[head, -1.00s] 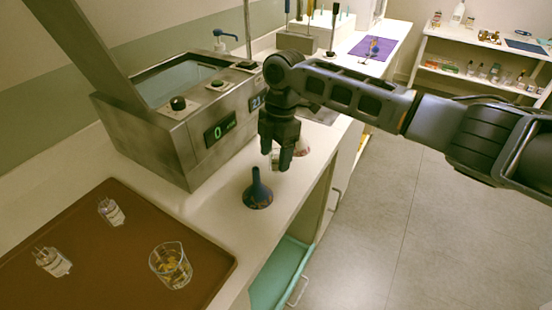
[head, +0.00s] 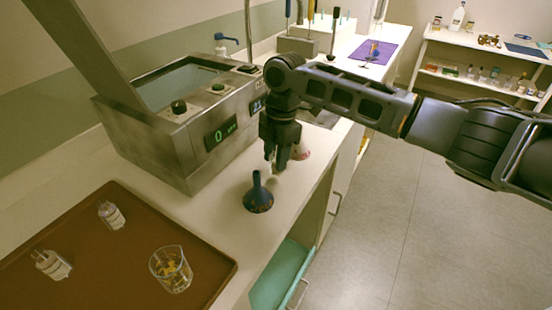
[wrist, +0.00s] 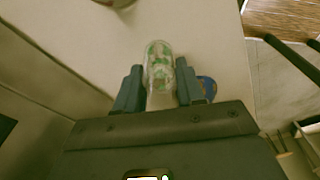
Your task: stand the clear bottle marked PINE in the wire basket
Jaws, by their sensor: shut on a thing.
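My gripper (head: 279,163) is over the counter beside the grey steel machine, pointing down. In the wrist view, its two fingers (wrist: 158,92) are shut on a clear bottle (wrist: 158,65) with a green-and-white marking. The marking is too blurred to read. In the head view the fingers and their shadow mostly hide this bottle, and I cannot tell whether its base touches the counter. I cannot make out a wire basket in either view.
A dark blue funnel (head: 258,196) stands on the counter close to my gripper. A reddish thing (head: 303,151) is just behind the fingers. A brown tray (head: 112,262) at lower left holds two small bottles and a beaker (head: 171,270). An open teal drawer (head: 281,275) juts out below.

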